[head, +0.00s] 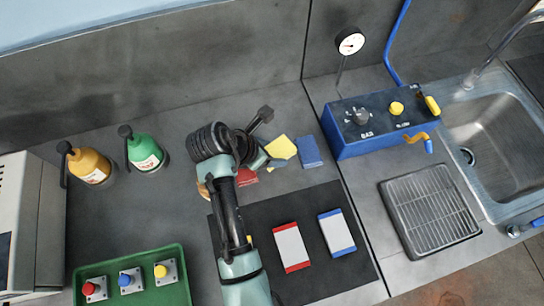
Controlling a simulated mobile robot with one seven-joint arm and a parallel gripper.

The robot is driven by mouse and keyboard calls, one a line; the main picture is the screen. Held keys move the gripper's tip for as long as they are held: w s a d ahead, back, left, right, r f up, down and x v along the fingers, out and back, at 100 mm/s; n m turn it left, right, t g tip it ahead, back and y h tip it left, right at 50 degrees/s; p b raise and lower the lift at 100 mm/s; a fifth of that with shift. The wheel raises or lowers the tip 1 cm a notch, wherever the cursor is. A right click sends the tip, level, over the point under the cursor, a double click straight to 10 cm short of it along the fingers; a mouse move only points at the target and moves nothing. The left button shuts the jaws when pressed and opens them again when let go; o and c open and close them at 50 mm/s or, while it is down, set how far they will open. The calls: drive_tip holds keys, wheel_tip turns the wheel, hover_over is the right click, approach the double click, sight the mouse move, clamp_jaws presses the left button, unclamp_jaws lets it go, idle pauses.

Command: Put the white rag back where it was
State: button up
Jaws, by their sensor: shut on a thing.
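My gripper (275,162) is partly hidden behind my wrist, at the row of small coloured pieces behind the dark mat. Its tip is shut against a yellow piece (281,147), which shows on both sides of the dark fingers; the exact grip is hard to see. I cannot make out a plain white rag; my arm hides part of the bench. On the mat lie a white pad with red edges (291,247) and a white pad with blue edges (337,231).
A blue piece (309,151) lies right of my gripper, a red piece (247,176) left. A blue control box (375,125), drain grid (430,210) and sink (490,140) stand right. Green (146,153) and orange (90,167) bottles and a green button tray (130,260) are left.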

drive_tip(key=shift+f, duration=1.95)
drive_tip(key=shift+f, duration=0.15)
drive_tip(key=o, duration=1.3)
